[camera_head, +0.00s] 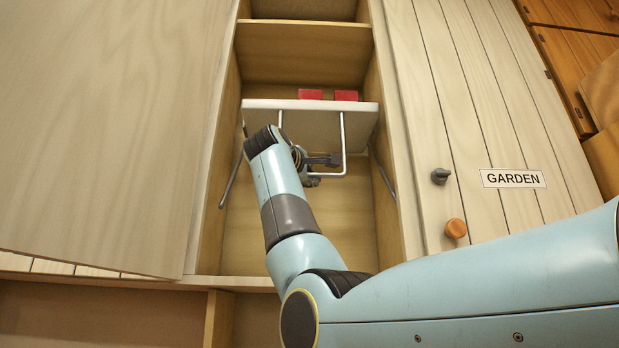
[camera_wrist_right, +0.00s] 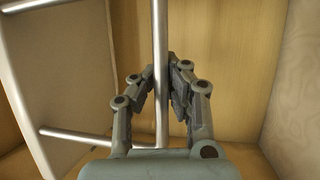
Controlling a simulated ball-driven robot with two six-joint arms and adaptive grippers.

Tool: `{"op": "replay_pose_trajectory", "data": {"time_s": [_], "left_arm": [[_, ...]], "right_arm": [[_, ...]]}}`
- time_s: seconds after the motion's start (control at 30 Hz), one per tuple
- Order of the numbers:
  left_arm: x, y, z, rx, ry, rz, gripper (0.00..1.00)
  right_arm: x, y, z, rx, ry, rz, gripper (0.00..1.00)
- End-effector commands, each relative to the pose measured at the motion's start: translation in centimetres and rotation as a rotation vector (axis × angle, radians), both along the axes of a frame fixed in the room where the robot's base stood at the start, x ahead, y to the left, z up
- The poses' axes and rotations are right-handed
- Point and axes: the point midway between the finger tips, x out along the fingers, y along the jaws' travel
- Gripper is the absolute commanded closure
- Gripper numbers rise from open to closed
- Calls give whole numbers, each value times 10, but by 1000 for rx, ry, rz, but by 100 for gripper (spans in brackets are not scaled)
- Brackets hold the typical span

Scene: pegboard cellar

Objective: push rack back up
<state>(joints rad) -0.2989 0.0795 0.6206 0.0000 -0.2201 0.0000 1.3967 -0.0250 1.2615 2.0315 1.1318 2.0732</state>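The rack (camera_head: 310,105) is a pale board inside the open cabinet, tilted, with metal arms at both sides. A U-shaped metal handle (camera_head: 343,135) hangs from it. My right gripper (camera_head: 335,160) is at the handle's right-hand bar. In the right wrist view, the bar (camera_wrist_right: 160,40) runs between the two fingers of the gripper (camera_wrist_right: 162,75), which are closed in on it from both sides. The rack also shows there as a pale panel (camera_wrist_right: 65,60) at the left. My left gripper is not in view.
Two red items (camera_head: 345,96) show above the rack's edge. A wooden shelf (camera_head: 305,38) lies higher in the cabinet. A large door panel (camera_head: 100,110) stands at left. At right, a door (camera_head: 480,100) carries a GARDEN label (camera_head: 513,178), a grey knob (camera_head: 440,176) and an orange knob (camera_head: 455,228).

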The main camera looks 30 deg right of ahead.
Motion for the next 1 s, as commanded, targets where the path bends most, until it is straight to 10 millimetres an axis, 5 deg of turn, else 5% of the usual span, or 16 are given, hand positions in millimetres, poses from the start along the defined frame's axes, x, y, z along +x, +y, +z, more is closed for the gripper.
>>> {"op": "replay_pose_trajectory", "data": {"time_s": [0.23, 0.57, 1.0], "left_arm": [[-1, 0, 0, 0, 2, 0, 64], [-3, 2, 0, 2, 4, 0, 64], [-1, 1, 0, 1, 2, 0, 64]], "right_arm": [[-1, 0, 1, 1, -2, -1, 64], [-3, 5, -1, 3, -2, 1, 64], [-53, 75, -18, 6, -1, 4, 64]]}}
